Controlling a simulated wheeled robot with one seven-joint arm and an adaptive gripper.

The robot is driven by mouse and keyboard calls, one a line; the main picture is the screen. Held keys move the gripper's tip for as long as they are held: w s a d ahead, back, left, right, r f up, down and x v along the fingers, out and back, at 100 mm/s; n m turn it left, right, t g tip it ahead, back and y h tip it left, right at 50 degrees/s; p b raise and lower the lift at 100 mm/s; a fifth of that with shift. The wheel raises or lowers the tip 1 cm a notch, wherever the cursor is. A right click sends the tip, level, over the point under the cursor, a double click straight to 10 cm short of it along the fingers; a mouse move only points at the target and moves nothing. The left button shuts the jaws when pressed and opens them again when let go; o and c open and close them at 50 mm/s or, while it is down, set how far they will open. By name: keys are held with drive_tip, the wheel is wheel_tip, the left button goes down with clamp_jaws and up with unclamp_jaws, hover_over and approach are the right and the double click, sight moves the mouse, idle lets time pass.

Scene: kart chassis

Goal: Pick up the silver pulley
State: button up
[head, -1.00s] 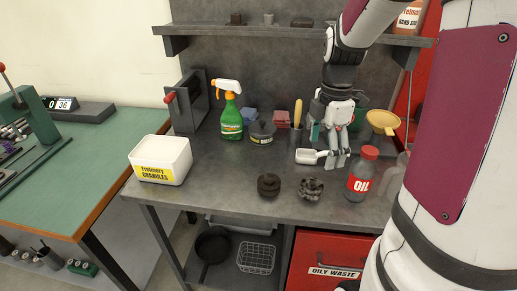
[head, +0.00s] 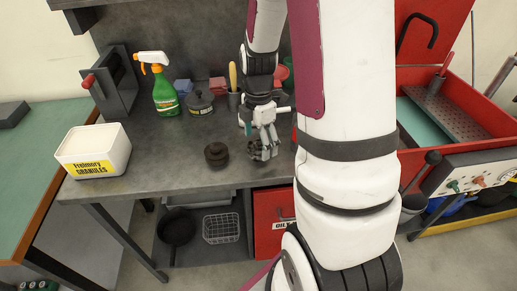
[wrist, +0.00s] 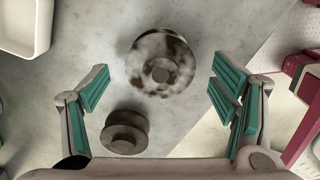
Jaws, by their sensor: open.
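The silver pulley (wrist: 160,45), mottled with brown patches, lies flat on the grey bench top in the wrist view. My gripper (wrist: 161,80) is open, with its teal-padded fingers apart to the left and right of the pulley. The pulley sits between and slightly beyond the fingertips in that view, and nothing is gripped. In the head view my gripper (head: 264,140) is low over the bench and largely hides the silver pulley. A darker brown pulley (head: 216,155) lies just left of it; it also shows in the wrist view (wrist: 125,132), near the left finger.
A white granules box (head: 93,150) stands at the bench's left end. A green spray bottle (head: 165,97), a dark round tin (head: 201,103) and a vice-like grey stand (head: 113,88) stand further back. An open red tool chest (head: 478,92) is at right. The bench left of the pulleys is clear.

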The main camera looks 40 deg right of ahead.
wheel_tip(320, 180, down, 2)
drive_tip(key=shift+f, duration=0.1)
drive_tip(key=c, duration=1.4)
drive_tip(key=shift+c, duration=0.2)
